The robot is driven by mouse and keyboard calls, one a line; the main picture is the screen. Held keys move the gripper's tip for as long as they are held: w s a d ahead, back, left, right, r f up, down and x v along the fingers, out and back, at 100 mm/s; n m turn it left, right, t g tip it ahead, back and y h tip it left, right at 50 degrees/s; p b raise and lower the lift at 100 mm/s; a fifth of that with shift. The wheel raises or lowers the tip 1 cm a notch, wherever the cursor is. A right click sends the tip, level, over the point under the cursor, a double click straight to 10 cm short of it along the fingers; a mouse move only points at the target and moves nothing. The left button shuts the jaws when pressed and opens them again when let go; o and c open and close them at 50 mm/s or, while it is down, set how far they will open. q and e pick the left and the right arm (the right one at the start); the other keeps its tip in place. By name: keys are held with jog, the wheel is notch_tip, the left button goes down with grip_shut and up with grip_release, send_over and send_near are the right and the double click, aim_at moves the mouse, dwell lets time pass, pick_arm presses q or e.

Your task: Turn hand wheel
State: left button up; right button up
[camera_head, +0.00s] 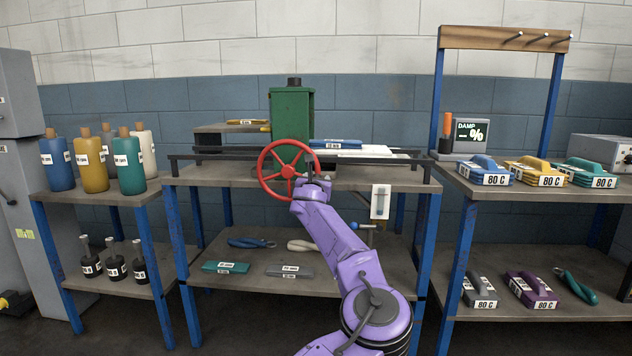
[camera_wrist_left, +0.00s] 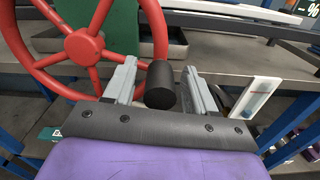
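The red hand wheel (camera_head: 288,171) stands upright at the front of the middle bench, before a green machine housing (camera_head: 292,115). It has several spokes and a round hub. In the left wrist view the wheel (camera_wrist_left: 84,46) fills the upper left, with a black cylindrical handle (camera_wrist_left: 160,86) on its rim. My left gripper (camera_head: 322,180) is at the wheel's right side. In the wrist view its two grey fingers stand apart, one on each side of the handle, with visible gaps. The head view hides the handle behind my purple arm. My right gripper is not in view.
A dark rail (camera_head: 225,157) runs along the bench front. A white gauge plate (camera_head: 380,201) hangs right of my gripper. Bottles (camera_head: 92,170) stand on the left bench. Weighted blocks (camera_head: 535,172) and a display (camera_head: 472,134) are on the right bench.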

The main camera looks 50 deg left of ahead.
pick_arm(q)
jog(key=v, duration=1)
jog(key=shift+s+d, duration=0.2)
